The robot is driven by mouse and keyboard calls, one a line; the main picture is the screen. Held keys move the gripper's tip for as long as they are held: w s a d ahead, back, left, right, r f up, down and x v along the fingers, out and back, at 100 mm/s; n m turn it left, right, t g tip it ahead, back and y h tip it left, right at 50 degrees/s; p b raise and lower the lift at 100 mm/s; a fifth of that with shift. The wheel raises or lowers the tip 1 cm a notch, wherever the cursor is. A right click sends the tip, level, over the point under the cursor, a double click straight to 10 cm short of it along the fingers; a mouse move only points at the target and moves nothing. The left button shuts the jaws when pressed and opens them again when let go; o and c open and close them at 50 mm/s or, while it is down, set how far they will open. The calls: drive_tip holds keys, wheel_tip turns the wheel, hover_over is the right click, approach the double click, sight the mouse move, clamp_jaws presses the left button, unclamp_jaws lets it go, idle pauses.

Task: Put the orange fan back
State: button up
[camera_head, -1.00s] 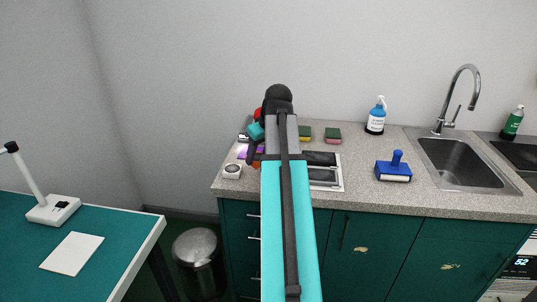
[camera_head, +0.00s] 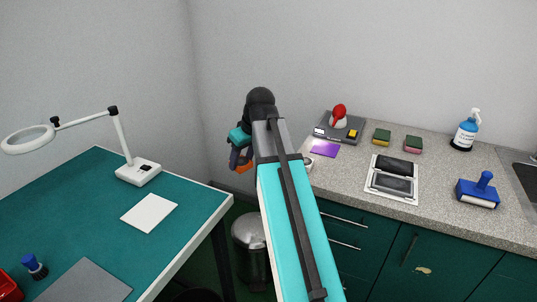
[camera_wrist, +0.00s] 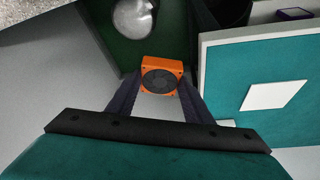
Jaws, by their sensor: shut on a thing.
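The orange fan (camera_wrist: 163,76) is a small square block with a dark round fan face. It sits between the two dark fingers of my gripper (camera_wrist: 158,90) in the wrist view, and the gripper is shut on it. In the head view, my gripper (camera_head: 240,160) is left of my arm, in the gap between the green table and the counter. Only a small orange part of the fan (camera_head: 244,166) shows there. The fan is held in the air, clear of both surfaces.
The green table (camera_head: 75,213) has a magnifier lamp (camera_head: 137,171), a white sheet (camera_head: 149,213) and a grey mat (camera_head: 85,283). A metal bin (camera_head: 250,236) stands below the gap. The counter (camera_head: 345,183) holds a scale (camera_head: 338,131), a purple card (camera_head: 325,150) and a framed tray (camera_head: 392,180).

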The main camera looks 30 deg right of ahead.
drive_tip(key=shift+m, duration=0.4)
drive_tip(key=a, duration=0.6)
drive_tip(key=w+a+f, duration=0.1)
drive_tip(key=a, duration=0.6)
drive_tip(key=w+a, duration=0.1)
drive_tip(key=a, duration=0.5)
drive_tip(key=shift+w+a+f, duration=0.2)
drive_tip(key=shift+a+f, duration=0.05)
drive_tip(key=shift+f, duration=0.1)
drive_tip(key=shift+w+d+m+h, duration=0.15)
drive_tip(key=shift+m+h, duration=0.35)
drive_tip(key=shift+m, duration=0.3)
